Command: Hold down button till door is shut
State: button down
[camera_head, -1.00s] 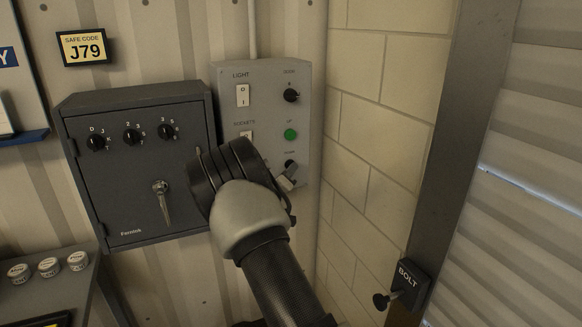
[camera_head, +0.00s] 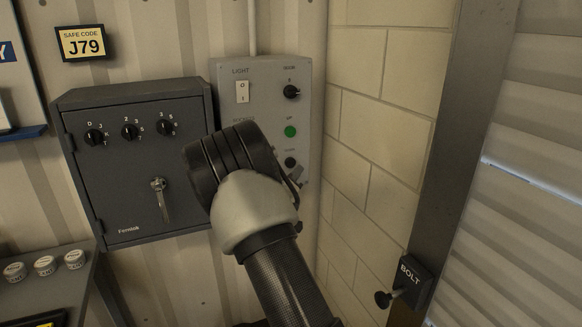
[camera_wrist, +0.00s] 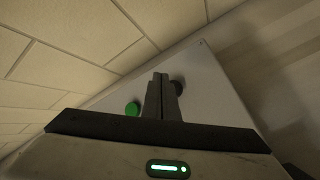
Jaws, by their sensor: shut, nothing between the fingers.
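The grey control panel (camera_head: 264,105) is on the corrugated wall, with a green UP button (camera_head: 290,132) and a black lower button (camera_head: 290,162) under it. My gripper (camera_head: 297,175) is shut and empty, just below and right of the black button, mostly hidden behind my wrist. In the wrist view, my shut fingers (camera_wrist: 163,93) point at the panel (camera_wrist: 208,85). The green button (camera_wrist: 132,108) shows left of them and the black button (camera_wrist: 179,87) right, partly hidden. I cannot tell whether they touch it. The slatted door (camera_head: 520,120) is at right; its bottom edge is out of view.
A dark safe (camera_head: 140,170) with dials and a handle hangs left of the panel. A block wall (camera_head: 375,150) is close on the right, then a metal post with a BOLT knob (camera_head: 392,297). A bench (camera_head: 60,285) with small tins is at lower left.

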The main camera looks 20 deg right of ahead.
jog(key=s+b, duration=0.1)
jog(key=s, duration=0.2)
dwell(0.4)
jog(key=s+d+r+m+g+h+p, duration=0.1)
jog(key=s+d+r+m+g, duration=0.2)
jog(key=s, duration=0.4)
jog(key=s+d+r+m+g+h+p, duration=0.1)
jog(key=s+d+r+m+g, duration=0.1)
jog(key=s+d+r+g, duration=0.25)
jog(key=s+a+r+g+y+p, duration=0.2)
jog(key=s+a+g+y, duration=0.1)
jog(key=s, duration=0.9)
jog(key=s+a+r+n+t+y+p, duration=0.1)
jog(key=s+a+n+y, duration=0.1)
jog(key=s+a+y, duration=0.4)
jog(key=s+a+r+n+t+y+p, duration=0.1)
jog(key=s+a+y, duration=0.5)
jog(key=a, duration=1.1)
jog(key=s+r+n+p, duration=0.1)
jog(key=s, duration=0.3)
jog(key=shift+s, duration=0.25)
